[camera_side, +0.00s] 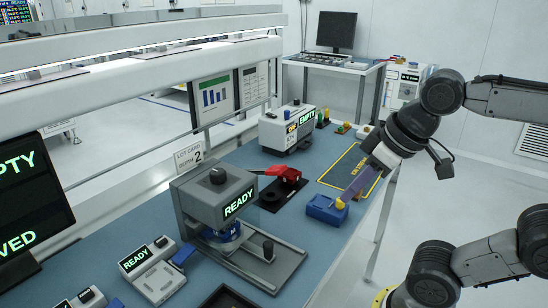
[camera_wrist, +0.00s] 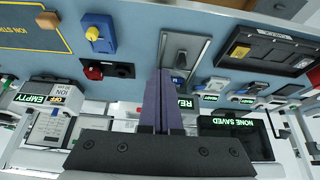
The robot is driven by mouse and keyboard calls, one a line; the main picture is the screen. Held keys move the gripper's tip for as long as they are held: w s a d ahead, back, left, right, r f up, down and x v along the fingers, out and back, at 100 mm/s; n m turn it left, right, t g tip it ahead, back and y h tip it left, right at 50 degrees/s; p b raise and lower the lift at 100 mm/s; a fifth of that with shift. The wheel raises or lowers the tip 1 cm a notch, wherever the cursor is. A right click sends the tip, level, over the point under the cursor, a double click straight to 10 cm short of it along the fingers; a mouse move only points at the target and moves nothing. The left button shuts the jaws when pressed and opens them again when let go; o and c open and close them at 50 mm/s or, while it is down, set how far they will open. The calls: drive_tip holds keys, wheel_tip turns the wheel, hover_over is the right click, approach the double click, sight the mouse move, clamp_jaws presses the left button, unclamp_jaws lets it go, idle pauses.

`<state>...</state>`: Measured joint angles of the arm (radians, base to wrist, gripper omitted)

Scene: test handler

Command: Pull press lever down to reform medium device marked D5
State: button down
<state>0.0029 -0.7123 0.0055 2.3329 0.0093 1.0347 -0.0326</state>
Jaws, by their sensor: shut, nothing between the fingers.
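My gripper (camera_side: 347,197) has its purple fingers shut together and empty, pointing down at the bench's right edge. In the side view the tips overlap a blue block with a yellow knob (camera_side: 325,211); in the wrist view that block (camera_wrist: 98,42) stands apart from them. The grey press-like machine (camera_side: 192,203) reads READY. In the wrist view the fingertips (camera_wrist: 166,72) lie beside this plate (camera_wrist: 202,50). No D5 mark is readable.
A red handle (camera_side: 284,173) on a black base stands behind the press. A white box (camera_side: 287,130) reads EMPTY, and a yellow-outlined mat (camera_side: 350,166) lies at the back right. A smaller READY unit (camera_side: 152,272) and a dark tray (camera_side: 228,297) are in front.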

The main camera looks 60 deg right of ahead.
drive_tip(key=w+d+r, duration=0.2)
drive_tip(key=w+r, duration=1.1)
drive_tip(key=w, duration=0.1)
drive_tip(key=shift+w+r+g, duration=0.25)
drive_tip(key=shift+g, duration=0.05)
hover_over(271, 168)
drive_tip(key=f, duration=0.9)
drive_tip(key=shift+s+f, duration=0.15)
drive_tip(key=shift+s, duration=0.1)
drive_tip(key=shift+s+f, duration=0.2)
drive_tip(key=shift+f, duration=0.35)
drive_tip(key=shift+s+f, duration=0.2)
drive_tip(key=shift+f, duration=0.35)
drive_tip(key=shift+s+f, duration=0.25)
drive_tip(key=shift+f, duration=0.45)
